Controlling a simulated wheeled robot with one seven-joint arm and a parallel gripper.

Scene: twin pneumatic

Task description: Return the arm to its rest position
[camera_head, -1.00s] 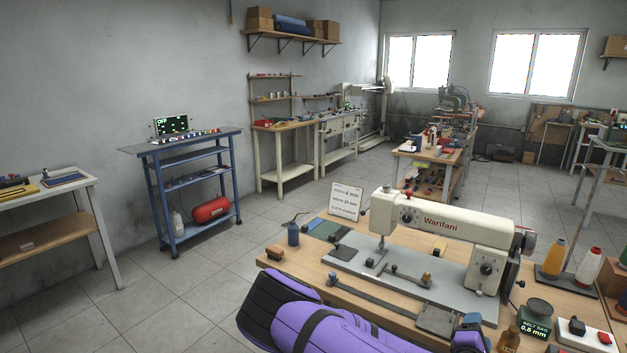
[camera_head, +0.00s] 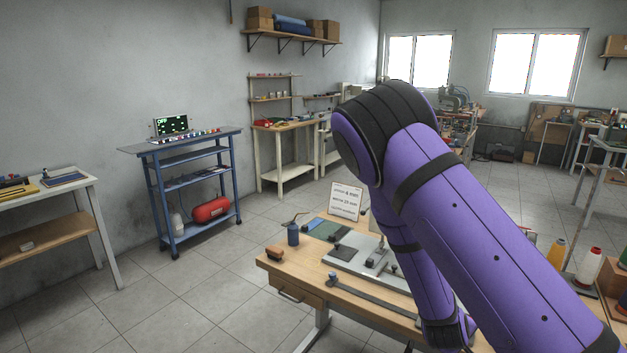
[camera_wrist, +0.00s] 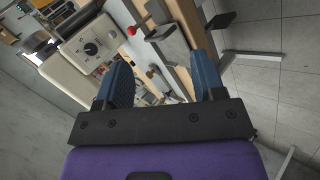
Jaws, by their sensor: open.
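My purple arm with black bands rises across the right half of the head view and folds back down at a black elbow. It hides most of the sewing machine there. My gripper (camera_wrist: 162,88) shows in the wrist view with its two blue fingers apart and nothing between them. Beyond the fingers, the wrist view shows the cream sewing machine (camera_wrist: 82,50) and the edge of its wooden table. In the head view the gripper itself is not clearly visible.
Thread spools (camera_head: 587,266) stand at the right. A blue shelf cart (camera_head: 190,180) stands at the left. Tiled floor between them is clear.

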